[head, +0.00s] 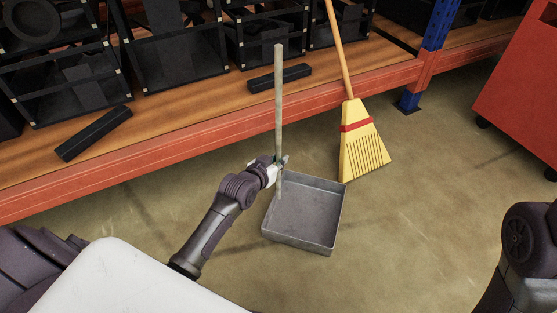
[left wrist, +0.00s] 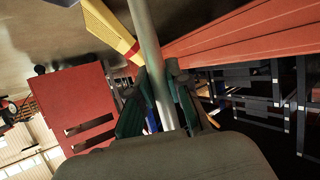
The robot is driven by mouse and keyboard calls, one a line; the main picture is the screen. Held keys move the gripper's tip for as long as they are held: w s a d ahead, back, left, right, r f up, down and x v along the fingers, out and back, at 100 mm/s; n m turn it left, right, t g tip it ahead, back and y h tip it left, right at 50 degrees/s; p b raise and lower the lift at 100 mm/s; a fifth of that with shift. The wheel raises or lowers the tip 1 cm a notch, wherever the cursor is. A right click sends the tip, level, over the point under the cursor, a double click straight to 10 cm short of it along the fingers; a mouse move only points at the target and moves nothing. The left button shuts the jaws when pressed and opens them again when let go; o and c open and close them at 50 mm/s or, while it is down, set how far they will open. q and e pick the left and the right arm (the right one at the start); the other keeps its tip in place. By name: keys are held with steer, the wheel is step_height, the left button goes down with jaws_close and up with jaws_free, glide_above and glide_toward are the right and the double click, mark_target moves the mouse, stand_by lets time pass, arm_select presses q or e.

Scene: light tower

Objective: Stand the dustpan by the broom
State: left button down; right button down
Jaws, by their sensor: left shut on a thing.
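The dustpan (head: 308,212) is a grey metal pan with a long upright handle (head: 279,95), seen in the head view right of my left arm. My left gripper (head: 279,163) is shut on the handle, low down near the pan. The handle also shows between the fingers in the left wrist view (left wrist: 150,55). I cannot tell whether the pan touches the floor. The yellow broom (head: 362,145) with a red band leans upright against the shelf, right of the dustpan and apart from it. My right arm shows at the right edge, its gripper out of view.
A shelf with an orange beam (head: 390,80) and wooden deck runs behind, holding black frames and black bars (head: 280,79). A blue post (head: 433,35) stands right of the broom. A red cabinet (head: 525,85) on casters is at far right. The floor (head: 420,210) right of the dustpan is clear.

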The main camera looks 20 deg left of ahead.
arm_select(q)
steer(key=c, duration=1.5)
jaws_free()
steer(key=shift+f, duration=0.1)
steer(key=shift+c, duration=0.2)
steer(key=o, duration=0.4)
